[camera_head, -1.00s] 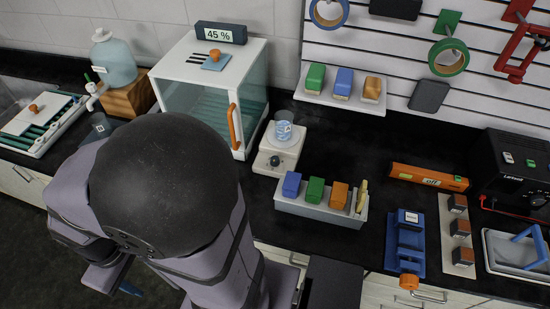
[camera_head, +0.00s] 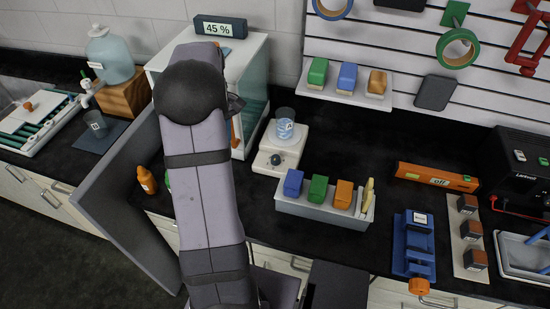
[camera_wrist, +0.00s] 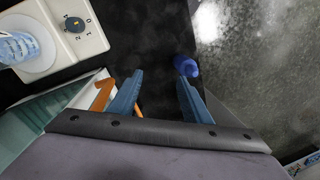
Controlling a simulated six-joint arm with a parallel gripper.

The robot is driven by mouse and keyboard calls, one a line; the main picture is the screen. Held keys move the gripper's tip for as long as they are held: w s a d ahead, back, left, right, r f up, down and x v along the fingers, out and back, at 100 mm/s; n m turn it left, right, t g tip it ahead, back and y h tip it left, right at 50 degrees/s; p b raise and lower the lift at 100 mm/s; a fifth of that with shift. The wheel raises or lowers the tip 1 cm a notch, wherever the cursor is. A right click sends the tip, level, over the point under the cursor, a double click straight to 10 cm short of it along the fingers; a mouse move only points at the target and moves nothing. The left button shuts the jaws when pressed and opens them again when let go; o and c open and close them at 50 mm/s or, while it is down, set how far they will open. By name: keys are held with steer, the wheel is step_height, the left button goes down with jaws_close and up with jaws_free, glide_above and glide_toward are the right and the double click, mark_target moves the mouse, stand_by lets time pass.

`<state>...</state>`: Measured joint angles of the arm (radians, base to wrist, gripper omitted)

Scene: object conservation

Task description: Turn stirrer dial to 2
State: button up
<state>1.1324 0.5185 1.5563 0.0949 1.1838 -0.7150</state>
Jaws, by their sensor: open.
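The white stirrer (camera_head: 264,163) stands on the dark bench, with its dark dial (camera_head: 277,159) at the front and a beaker (camera_head: 285,130) of bluish liquid on its plate. In the wrist view the stirrer (camera_wrist: 88,45) is at the upper left. My gripper (camera_wrist: 160,78) is open, with two blue fingers apart, empty and away from the dial. In the head view my arm hides the gripper.
A glass-sided cabinet (camera_head: 258,92) with an orange handle is left of the stirrer. A tray (camera_head: 318,208) of coloured blocks stands right of it. A grey panel (camera_head: 120,205) and orange bottle (camera_head: 147,180) are near my arm. A blue object (camera_wrist: 185,66) lies near the right fingertip.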

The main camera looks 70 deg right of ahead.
mark_target(276, 157)
steer(key=s+d+f+m, duration=0.1)
steer(key=s+d, duration=0.3)
steer(key=s+d+f+m+h, duration=0.1)
steer(key=s+d+f, duration=0.1)
steer(key=s+d, duration=0.2)
steer(key=s+d+f+m, duration=0.1)
steer(key=s+d+f, duration=0.1)
steer(key=s+d, duration=0.3)
steer(key=shift+s+f+m+h, duration=0.25)
steer(key=shift+m+h, duration=0.05)
steer(key=shift+m, duration=0.1)
steer(key=shift+w+a+f+p, duration=0.1)
steer(key=shift+f+p, duration=1.2)
steer(key=shift+f, duration=2.35)
steer(key=c, duration=1)
